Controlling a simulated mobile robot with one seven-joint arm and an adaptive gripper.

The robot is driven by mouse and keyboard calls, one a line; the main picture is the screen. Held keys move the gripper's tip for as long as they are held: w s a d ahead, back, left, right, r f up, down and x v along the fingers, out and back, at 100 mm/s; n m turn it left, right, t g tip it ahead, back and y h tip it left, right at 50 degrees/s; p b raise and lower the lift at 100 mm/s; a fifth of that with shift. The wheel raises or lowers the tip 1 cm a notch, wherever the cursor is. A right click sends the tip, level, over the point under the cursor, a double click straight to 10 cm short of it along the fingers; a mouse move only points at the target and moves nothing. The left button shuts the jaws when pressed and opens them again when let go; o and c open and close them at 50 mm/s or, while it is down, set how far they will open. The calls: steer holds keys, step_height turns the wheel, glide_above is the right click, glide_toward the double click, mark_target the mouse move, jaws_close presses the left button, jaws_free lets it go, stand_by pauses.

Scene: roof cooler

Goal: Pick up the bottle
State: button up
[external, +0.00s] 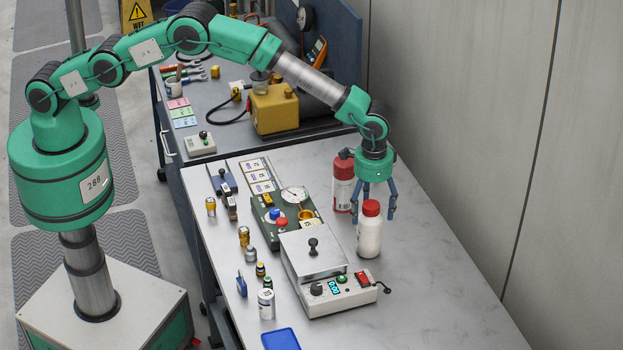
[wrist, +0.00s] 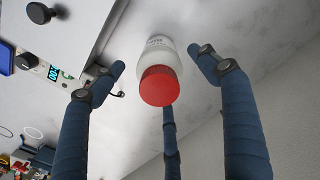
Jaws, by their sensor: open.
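The bottle (external: 369,234) is white with a red cap and stands upright on the grey table (external: 440,300). In the wrist view the bottle (wrist: 158,50) is at the upper middle, with its red cap towards the camera. My gripper (external: 372,208) points down just behind and above the bottle in the external view, with its blue fingers spread. In the wrist view the fingers of my gripper (wrist: 160,60) are apart, with the bottle between the outer two in the picture. No finger clearly touches it.
A red bottle (external: 343,184) with a dark top stands close behind my gripper. A white device (external: 335,296) with a metal lid is left of the white bottle. A green panel with a gauge (external: 292,194) is farther back. The table's right front is clear.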

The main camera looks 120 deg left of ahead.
mark_target(370, 222)
steer(key=shift+f, duration=0.15)
steer(key=shift+w+f, duration=0.1)
steer(key=shift+f, duration=2.35)
steer(key=c, duration=1.3)
